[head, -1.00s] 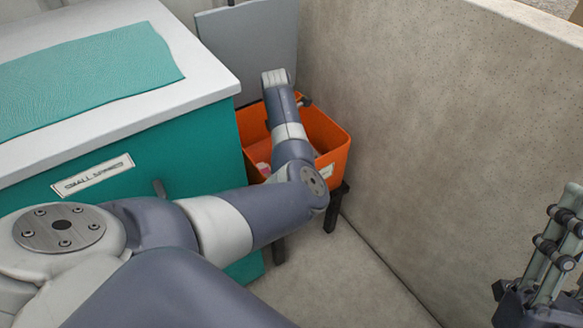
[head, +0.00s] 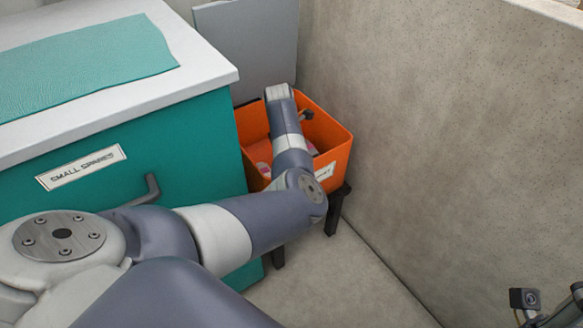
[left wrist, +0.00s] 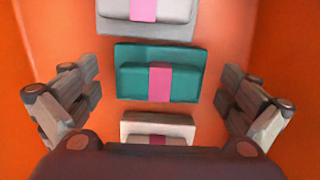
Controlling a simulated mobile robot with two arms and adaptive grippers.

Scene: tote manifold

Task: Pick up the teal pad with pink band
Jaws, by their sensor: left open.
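The teal pad with the pink band (left wrist: 157,72) lies in the orange tote, in the middle of the left wrist view. My left gripper (left wrist: 161,92) is open, with one finger on each side of the pad and a gap to it on both sides. No contact shows. In the head view my left arm reaches down into the orange tote (head: 338,160) and hides its gripper and most of the contents. Only a part of my right wrist shows at the bottom right corner of the head view; its fingers are out of frame.
A grey pad with a pink band (left wrist: 150,12) lies above the teal one in the left wrist view, and a cream pad with a pink band (left wrist: 158,127) below it. A teal cabinet (head: 190,150) stands left of the tote, a concrete wall (head: 430,130) right of it.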

